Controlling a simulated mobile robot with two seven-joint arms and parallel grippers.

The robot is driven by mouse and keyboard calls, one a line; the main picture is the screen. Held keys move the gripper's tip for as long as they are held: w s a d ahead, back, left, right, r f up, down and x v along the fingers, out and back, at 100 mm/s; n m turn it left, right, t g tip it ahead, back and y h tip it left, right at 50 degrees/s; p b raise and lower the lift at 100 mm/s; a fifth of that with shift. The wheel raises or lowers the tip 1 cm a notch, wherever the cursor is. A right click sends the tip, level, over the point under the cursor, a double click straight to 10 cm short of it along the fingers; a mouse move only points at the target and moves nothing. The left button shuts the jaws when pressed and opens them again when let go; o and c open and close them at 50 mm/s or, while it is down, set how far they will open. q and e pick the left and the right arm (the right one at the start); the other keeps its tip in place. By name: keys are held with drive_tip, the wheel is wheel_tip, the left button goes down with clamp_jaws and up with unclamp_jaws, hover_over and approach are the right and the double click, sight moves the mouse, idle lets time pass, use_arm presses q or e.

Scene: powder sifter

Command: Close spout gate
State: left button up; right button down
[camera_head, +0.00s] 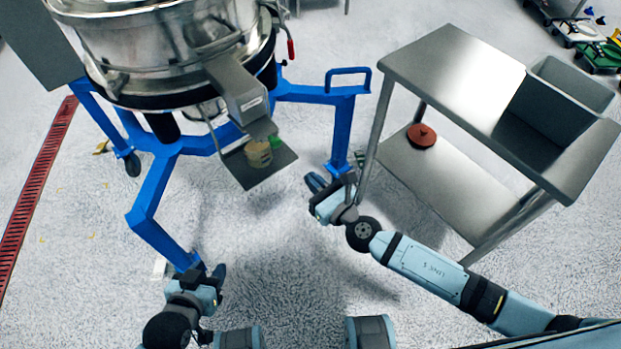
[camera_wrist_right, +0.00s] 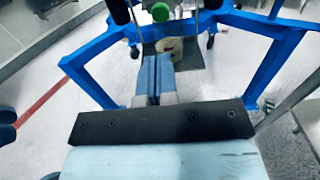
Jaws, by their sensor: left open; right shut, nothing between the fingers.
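The sifter's metal spout (camera_head: 237,88) slopes down from the steel drum, with a flat plate (camera_head: 262,128) at its lower end. I cannot tell whether the spout gate is open or shut. A small pale container (camera_head: 258,153) stands beneath it on a shelf (camera_head: 243,172), beside a green part (camera_head: 276,142). In the right wrist view a green round knob (camera_wrist_right: 160,12) is at the top, above and beyond my fingers. My right gripper (camera_head: 315,182) is shut and empty, right of the shelf and apart from the spout; its fingers (camera_wrist_right: 157,72) point toward the shelf. My left gripper (camera_head: 208,268) is open and empty, low and left.
The sifter's blue frame (camera_head: 152,195) spreads its legs around the spout. A steel cart (camera_head: 450,75) stands at right with a grey bin (camera_head: 565,98) on top and a red lid-like disc (camera_head: 421,135) on its lower shelf. The floor between frame and cart is mostly clear.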

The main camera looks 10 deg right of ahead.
sight(278, 143)
drive_tip(key=x, duration=1.1)
use_arm(q)
drive_tip(key=shift+f, duration=0.2)
use_arm(e)
drive_tip(key=shift+w+a, duration=0.1)
drive_tip(key=shift+w, duration=0.15)
use_arm(q)
drive_tip(key=shift+a, duration=0.1)
use_arm(e)
drive_tip(key=shift+w, duration=0.1)
drive_tip(key=b+x, duration=0.1)
drive_tip(key=x, duration=0.4)
drive_tip(key=shift+a+b, duration=0.1)
drive_tip(key=shift+b, duration=0.3)
use_arm(q)
drive_tip(key=shift+s+d+f, duration=0.1)
drive_tip(key=shift+d+f, duration=0.05)
drive_tip(key=shift+d, duration=0.05)
use_arm(e)
drive_tip(key=shift+w+r, duration=0.1)
drive_tip(key=shift+r, duration=0.15)
